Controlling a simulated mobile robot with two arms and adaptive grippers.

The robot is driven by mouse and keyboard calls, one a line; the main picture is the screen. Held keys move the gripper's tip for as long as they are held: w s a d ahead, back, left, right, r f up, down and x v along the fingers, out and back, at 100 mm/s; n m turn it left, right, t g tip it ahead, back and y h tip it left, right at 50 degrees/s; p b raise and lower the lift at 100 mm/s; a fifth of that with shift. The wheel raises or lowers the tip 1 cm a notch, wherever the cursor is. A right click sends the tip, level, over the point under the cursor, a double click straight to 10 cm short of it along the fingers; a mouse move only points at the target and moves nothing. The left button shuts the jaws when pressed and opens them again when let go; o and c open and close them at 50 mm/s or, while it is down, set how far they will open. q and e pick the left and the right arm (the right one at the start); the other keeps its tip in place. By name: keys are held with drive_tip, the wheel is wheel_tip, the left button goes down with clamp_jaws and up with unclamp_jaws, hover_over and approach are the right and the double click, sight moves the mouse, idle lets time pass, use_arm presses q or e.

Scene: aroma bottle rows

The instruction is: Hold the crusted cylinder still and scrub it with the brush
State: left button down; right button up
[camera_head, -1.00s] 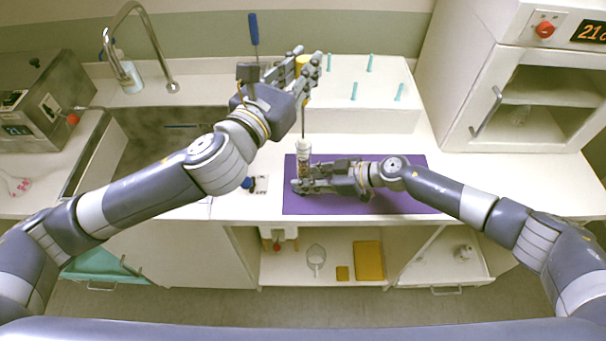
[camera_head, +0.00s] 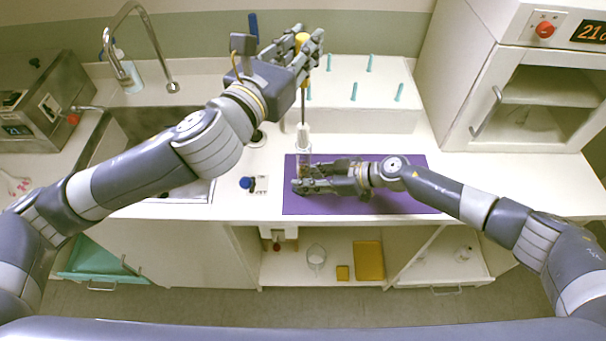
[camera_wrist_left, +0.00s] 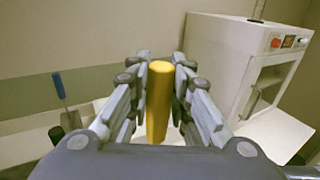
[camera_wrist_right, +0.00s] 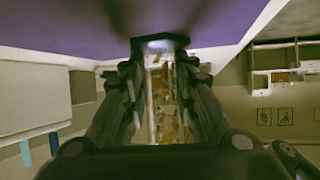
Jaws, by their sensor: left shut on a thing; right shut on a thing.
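The brush's yellow handle (camera_head: 302,40) is upright between the fingers of my left gripper (camera_head: 306,50), which is shut on it; the handle also shows in the left wrist view (camera_wrist_left: 159,100). Its thin shaft runs down to a white brush head (camera_head: 303,130) at the top of the crusted cylinder. The head's lower end seems to be inside the mouth. The clear cylinder (camera_head: 304,160) stands upright over the purple mat. My right gripper (camera_head: 304,184) is shut around its lower part. Brown crust shows on the cylinder (camera_wrist_right: 165,105) in the right wrist view.
The purple mat (camera_head: 400,200) lies on the white counter. A white block with teal pegs (camera_head: 390,118) stands behind it. The sink (camera_head: 125,125) is at the left, with a blue-capped item (camera_head: 246,183) between sink and mat. A white cabinet (camera_head: 520,100) stands at the right.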

use_arm(q)
drive_tip(key=shift+r, duration=2.3)
use_arm(e)
drive_tip(key=shift+s+d+f, duration=0.1)
drive_tip(key=shift+s+f, duration=0.05)
drive_tip(key=shift+f, duration=0.15)
drive_tip(key=o, duration=0.9)
drive_tip(key=shift+c, duration=0.2)
use_arm(q)
drive_tip(key=shift+w, duration=0.1)
use_arm(e)
drive_tip(key=shift+d+r, duration=0.25)
drive_tip(key=shift+d, duration=0.2)
drive_tip(key=v, duration=0.9)
drive_tip(key=shift+d+r, duration=0.1)
drive_tip(key=shift+r, duration=0.15)
drive_tip(key=shift+v, duration=0.75)
drive_tip(key=shift+s, duration=0.1)
